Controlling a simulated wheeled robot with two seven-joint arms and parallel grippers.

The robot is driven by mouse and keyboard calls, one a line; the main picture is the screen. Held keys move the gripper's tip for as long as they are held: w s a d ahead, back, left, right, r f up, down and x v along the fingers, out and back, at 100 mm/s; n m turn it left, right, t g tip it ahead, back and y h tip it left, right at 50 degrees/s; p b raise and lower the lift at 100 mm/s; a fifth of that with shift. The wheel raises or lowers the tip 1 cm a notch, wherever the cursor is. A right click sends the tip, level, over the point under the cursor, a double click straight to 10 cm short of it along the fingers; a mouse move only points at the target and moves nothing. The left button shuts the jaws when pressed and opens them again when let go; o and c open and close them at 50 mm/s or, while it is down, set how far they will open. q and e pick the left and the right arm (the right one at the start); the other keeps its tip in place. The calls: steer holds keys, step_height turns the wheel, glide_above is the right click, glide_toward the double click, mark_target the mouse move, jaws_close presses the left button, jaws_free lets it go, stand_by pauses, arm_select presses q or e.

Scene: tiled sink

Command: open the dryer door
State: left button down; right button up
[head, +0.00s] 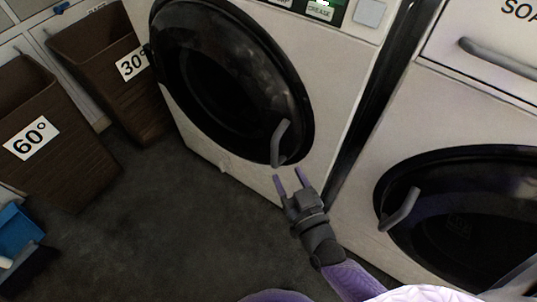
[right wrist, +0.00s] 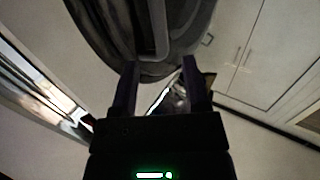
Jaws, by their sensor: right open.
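Two white front-loading machines with round black doors show in the head view. The middle machine's door (head: 228,85) looks shut and has a grey handle (head: 280,143) at its lower right edge. The right machine's door (head: 462,215) has a grey handle (head: 399,210) on its left edge. I cannot tell which machine is the dryer. My right gripper (head: 289,180) is open and empty, just below the middle door's handle and apart from it. In the right wrist view, its fingers (right wrist: 159,72) point toward the round door (right wrist: 110,30) and its handle (right wrist: 150,35). My left gripper is not in view.
Brown baskets marked 60° (head: 45,140) and 30° (head: 112,75) stand at the left. A blue object (head: 18,232) lies at the lower left. A drawer marked SOAP (head: 490,40) is at the upper right. The dark floor (head: 165,215) before the middle machine is clear.

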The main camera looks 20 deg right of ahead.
mark_target(276, 153)
steer(key=w+b, duration=0.1)
steer(key=w, duration=0.1)
steer(key=w+b, duration=0.1)
steer(key=w, duration=0.4)
steer(key=shift+w+a+f+b, duration=0.15)
steer(key=shift+w+a+b, duration=0.1)
steer(key=shift+b, duration=0.15)
steer(key=shift+w, duration=0.45)
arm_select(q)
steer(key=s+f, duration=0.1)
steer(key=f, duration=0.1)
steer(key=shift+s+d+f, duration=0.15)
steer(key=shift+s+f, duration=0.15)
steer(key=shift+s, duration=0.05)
arm_select(e)
steer(key=shift+r, duration=0.2)
steer(key=shift+c, duration=1)
jaws_close()
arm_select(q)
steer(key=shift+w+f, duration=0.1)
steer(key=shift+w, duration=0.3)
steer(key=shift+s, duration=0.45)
arm_select(e)
steer(key=shift+f, duration=0.1)
